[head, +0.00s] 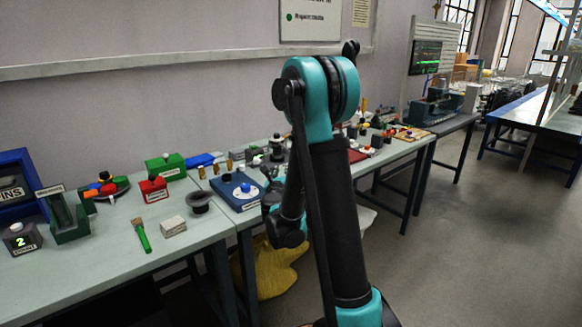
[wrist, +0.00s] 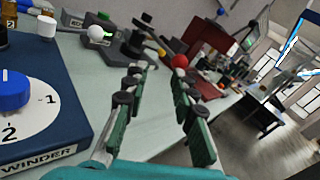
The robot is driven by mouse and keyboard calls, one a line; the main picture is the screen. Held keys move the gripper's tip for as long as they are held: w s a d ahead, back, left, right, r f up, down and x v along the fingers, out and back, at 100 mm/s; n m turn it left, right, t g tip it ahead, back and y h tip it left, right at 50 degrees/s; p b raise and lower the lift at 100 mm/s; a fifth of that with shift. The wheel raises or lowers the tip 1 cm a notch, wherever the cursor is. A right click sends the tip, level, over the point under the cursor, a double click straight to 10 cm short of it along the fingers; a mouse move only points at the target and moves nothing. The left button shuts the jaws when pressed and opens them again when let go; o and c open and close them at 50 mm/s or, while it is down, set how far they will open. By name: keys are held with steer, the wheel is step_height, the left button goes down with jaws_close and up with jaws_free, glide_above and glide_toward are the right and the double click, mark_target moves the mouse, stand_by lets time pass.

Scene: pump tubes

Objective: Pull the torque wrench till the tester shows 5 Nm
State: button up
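My gripper (wrist: 160,88) is open in the wrist view, its two green-padded fingers apart with nothing between them. In the head view it is partly hidden by my arm, just right of a blue winder box. I cannot clearly make out the wrench in either view.
The blue winder box (wrist: 65,115) with its numbered dial is close on the left. A white ball (wrist: 95,32) on a stand is beyond it. In the head view, a dark box showing a green 2 (head: 22,238) and a green-handled brush (head: 141,234) are on the left bench. Open floor is right.

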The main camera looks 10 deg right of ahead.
steer(key=d+n+y, duration=0.1)
steer(key=d+n, duration=0.2)
steer(key=w+d+r+n+y, duration=0.1)
steer(key=d+n, duration=0.2)
steer(key=n, duration=0.1)
steer(key=w+d+n+y, duration=0.1)
steer(key=d+n, duration=0.2)
steer(key=shift+r+t+y, duration=0.15)
steer(key=shift+t+y, duration=0.15)
steer(key=shift+y, duration=0.1)
jaws_close()
steer(key=s+d+n+y, duration=0.4)
steer(key=d+n, duration=0.4)
steer(key=n, duration=0.4)
steer(key=w+a, duration=0.5)
steer(key=w, duration=0.5)
steer(key=shift+w+a+f+g, duration=0.2)
steer(key=shift+a+f+g, duration=0.15)
steer(key=shift+f+g, duration=0.1)
steer(key=shift+a, duration=0.1)
